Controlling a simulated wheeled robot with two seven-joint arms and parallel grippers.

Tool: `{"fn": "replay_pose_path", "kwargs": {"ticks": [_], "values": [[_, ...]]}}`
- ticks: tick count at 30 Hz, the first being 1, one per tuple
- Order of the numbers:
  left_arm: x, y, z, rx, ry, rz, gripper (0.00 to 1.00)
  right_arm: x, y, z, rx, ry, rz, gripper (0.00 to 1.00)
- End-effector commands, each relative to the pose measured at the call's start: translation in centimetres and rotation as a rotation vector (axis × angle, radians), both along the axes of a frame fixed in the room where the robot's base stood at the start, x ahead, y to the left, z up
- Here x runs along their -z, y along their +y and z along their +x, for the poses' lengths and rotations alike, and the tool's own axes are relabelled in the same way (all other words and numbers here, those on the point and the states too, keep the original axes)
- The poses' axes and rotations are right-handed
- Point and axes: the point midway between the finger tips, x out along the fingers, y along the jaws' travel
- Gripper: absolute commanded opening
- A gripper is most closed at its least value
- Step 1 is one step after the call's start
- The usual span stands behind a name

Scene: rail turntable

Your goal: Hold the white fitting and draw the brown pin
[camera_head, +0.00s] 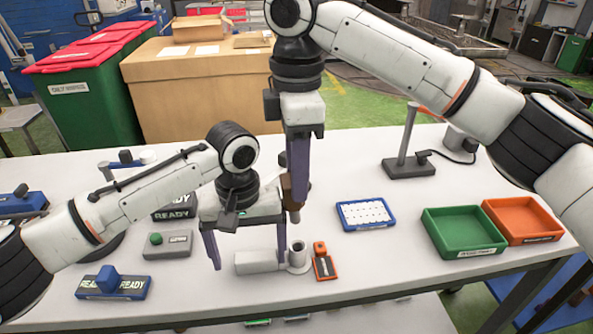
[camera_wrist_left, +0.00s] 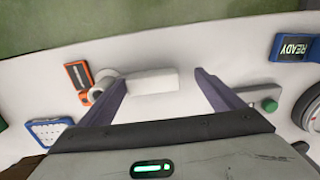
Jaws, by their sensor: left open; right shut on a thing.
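The white fitting (camera_head: 256,262) lies on the table, a block with an upright round socket at its right end. It also shows in the left wrist view (camera_wrist_left: 153,82). My left gripper (camera_head: 249,262) is open, its two purple fingers spread on either side of the fitting's block; I cannot tell whether they touch it. My right gripper (camera_head: 297,190) points down and is shut on the brown pin (camera_head: 292,196). The pin hangs upright above the socket, with a visible gap below its tip. The right gripper is not in the left wrist view.
A blue tray of white pieces (camera_head: 365,214), a green bin (camera_head: 464,232) and an orange bin (camera_head: 523,221) are further right. A grey button box (camera_head: 168,245) and a blue READY stand (camera_head: 113,284) are left.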

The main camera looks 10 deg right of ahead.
Motion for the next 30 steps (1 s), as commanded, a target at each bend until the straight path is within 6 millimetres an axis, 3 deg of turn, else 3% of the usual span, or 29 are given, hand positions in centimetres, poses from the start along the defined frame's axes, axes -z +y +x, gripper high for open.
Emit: {"fn": "replay_pose_path", "kwargs": {"ticks": [8,21,30], "values": [[-0.9,-0.1,0.1,0.001,-0.003,-0.003,0.88,0.0,0.0,0.0,0.001,0.0,-0.001,0.0],[-9.8,-0.7,0.0,0.014,-0.009,-0.016,0.88,0.5,0.0,0.0,0.003,0.004,-0.005,0.0],[-12.3,-0.6,-0.1,0.012,-0.006,-0.013,0.88,0.3,0.2,0.0,-0.003,0.002,0.001,0.0]]}}
